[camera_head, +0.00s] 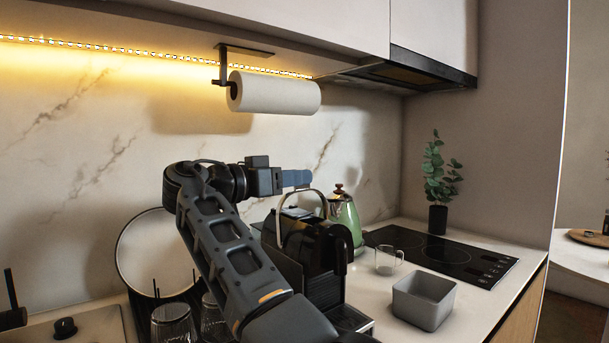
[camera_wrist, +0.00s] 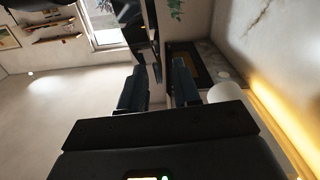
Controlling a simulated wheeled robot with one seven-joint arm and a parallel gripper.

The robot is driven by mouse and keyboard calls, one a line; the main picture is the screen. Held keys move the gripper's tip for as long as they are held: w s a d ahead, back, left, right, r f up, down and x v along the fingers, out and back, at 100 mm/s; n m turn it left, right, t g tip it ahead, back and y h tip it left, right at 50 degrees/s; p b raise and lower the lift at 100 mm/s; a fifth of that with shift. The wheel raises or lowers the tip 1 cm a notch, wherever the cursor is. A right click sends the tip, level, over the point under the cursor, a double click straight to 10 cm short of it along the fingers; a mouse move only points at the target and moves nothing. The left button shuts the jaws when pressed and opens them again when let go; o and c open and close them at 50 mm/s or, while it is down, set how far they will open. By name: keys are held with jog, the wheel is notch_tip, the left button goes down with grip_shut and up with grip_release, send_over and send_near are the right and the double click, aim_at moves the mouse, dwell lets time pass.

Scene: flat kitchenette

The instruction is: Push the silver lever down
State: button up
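The silver lever (camera_head: 280,212) is a thin arch standing raised over the black coffee machine (camera_head: 320,250) in the head view. My gripper (camera_head: 297,178) is at the top of the arch, with its blue fingers pointing right. In that view the fingertips overlap or sit just above the lever's top; I cannot tell whether they touch it. In the wrist view my gripper (camera_wrist: 159,85) shows its two fingers apart with a gap between them and nothing held. The lever cannot be made out in the wrist view.
A green kettle (camera_head: 345,217) stands right behind the coffee machine. A glass mug (camera_head: 387,262) and a grey square bowl (camera_head: 423,300) are to its right, near the black hob (camera_head: 440,252). A paper towel roll (camera_head: 275,93) hangs above. Glasses (camera_head: 172,325) stand at the lower left.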

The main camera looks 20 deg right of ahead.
jog(key=shift+x, duration=1.5)
jog(key=shift+c, duration=0.2)
grip_shut()
